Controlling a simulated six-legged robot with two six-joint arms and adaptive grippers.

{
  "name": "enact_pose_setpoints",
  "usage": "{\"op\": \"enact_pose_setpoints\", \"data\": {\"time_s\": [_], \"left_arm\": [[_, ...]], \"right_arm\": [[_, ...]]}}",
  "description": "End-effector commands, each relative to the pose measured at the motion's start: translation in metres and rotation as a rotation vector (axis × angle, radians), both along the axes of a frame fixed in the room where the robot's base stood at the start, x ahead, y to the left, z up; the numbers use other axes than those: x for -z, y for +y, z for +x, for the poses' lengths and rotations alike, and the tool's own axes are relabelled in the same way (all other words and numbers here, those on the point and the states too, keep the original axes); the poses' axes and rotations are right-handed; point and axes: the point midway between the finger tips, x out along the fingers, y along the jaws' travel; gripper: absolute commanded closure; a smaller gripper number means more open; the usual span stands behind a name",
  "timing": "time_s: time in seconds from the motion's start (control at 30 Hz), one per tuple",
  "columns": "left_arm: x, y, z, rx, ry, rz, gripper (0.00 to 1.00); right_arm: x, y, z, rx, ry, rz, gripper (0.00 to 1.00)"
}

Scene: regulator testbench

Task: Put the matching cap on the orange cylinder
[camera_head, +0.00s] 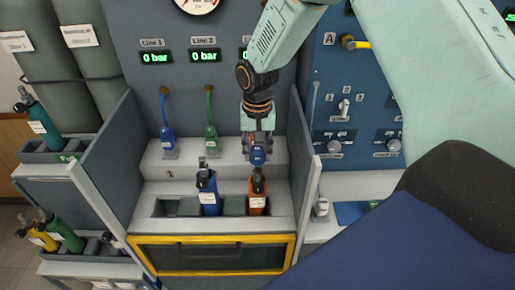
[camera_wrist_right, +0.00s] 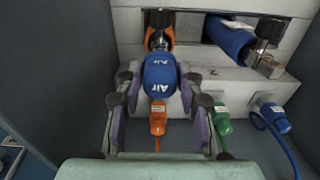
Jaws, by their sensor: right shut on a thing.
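The orange cylinder (camera_head: 258,204) stands in a slot of the bench tray, its dark neck upward. In the right wrist view its orange body (camera_wrist_right: 157,20) and metal neck show at the top. My right gripper (camera_head: 258,147) points down right above it, shut on a blue cap (camera_head: 258,157) marked "Air". In the right wrist view the blue cap (camera_wrist_right: 160,83) sits between the fingers, close in front of the neck. I cannot tell whether cap and neck touch. My left gripper is not in view.
A blue cylinder (camera_head: 208,200) stands left of the orange one. Blue (camera_head: 168,142), green (camera_head: 211,138) and orange (camera_wrist_right: 157,120) hose connectors rest on the ledge behind. Grey side walls (camera_head: 108,145) bound the bay. Other cylinders (camera_head: 40,125) stand at the left.

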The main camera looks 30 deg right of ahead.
Motion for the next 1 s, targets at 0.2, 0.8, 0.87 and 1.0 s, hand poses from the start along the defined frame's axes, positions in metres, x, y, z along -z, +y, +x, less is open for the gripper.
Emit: {"op": "enact_pose_setpoints", "data": {"time_s": [0.2,0.8,0.87,1.0], "left_arm": [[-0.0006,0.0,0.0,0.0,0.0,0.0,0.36],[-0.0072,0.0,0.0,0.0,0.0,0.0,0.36],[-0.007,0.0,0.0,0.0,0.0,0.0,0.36],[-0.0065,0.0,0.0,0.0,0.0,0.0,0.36]], "right_arm": [[0.0002,-0.0002,0.0,0.0,0.0,0.0,0.92],[-0.0002,0.0019,0.0008,0.0,0.001,0.001,0.92],[0.0001,0.002,0.001,0.0,0.0,0.0,0.92],[0.0004,0.002,0.001,0.0,0.0,0.0,0.92]]}}
